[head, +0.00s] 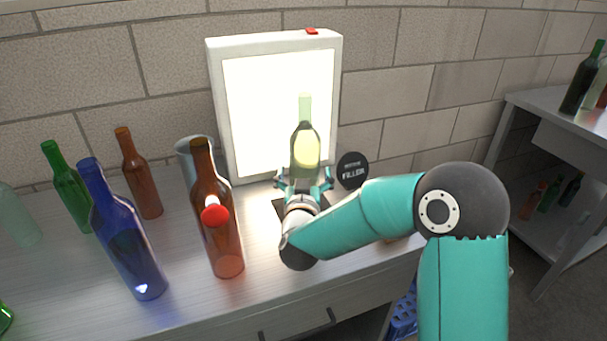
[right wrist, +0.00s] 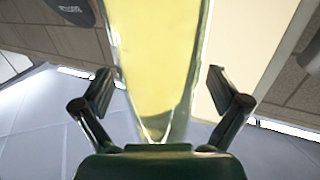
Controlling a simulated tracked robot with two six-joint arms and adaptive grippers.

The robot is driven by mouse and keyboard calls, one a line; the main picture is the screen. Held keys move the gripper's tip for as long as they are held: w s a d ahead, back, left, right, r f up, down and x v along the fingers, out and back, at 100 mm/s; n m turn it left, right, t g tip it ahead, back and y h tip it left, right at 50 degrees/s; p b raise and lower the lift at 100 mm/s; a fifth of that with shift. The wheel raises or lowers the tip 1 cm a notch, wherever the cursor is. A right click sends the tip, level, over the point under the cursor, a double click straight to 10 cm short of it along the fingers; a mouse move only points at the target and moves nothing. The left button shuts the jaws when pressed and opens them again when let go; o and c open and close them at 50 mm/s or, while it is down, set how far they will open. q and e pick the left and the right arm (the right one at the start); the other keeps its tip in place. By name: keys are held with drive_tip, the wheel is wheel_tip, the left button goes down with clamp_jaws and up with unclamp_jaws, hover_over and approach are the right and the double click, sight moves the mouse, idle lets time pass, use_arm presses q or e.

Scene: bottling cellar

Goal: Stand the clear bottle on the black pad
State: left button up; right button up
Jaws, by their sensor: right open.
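The clear bottle (head: 305,138) is upright in front of the lit panel, pale at the neck and yellowish in its lower body. My right gripper (head: 304,186) is open, with its fingers on either side of the bottle's lower part. In the right wrist view the bottle (right wrist: 158,65) runs between the two spread fingers (right wrist: 160,92), with gaps at both sides. The black pad (head: 283,209) shows only as a dark edge beside my right gripper. The bottle's base is hidden in the head view, so I cannot tell if it touches the pad. My left gripper is out of view.
The lit panel (head: 240,105) stands behind. A black round sign (head: 352,170) is right of my gripper.

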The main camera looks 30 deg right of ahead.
drive_tip(key=shift+r, duration=0.1)
drive_tip(key=v, duration=1.2)
drive_tip(key=shift+b, duration=0.4)
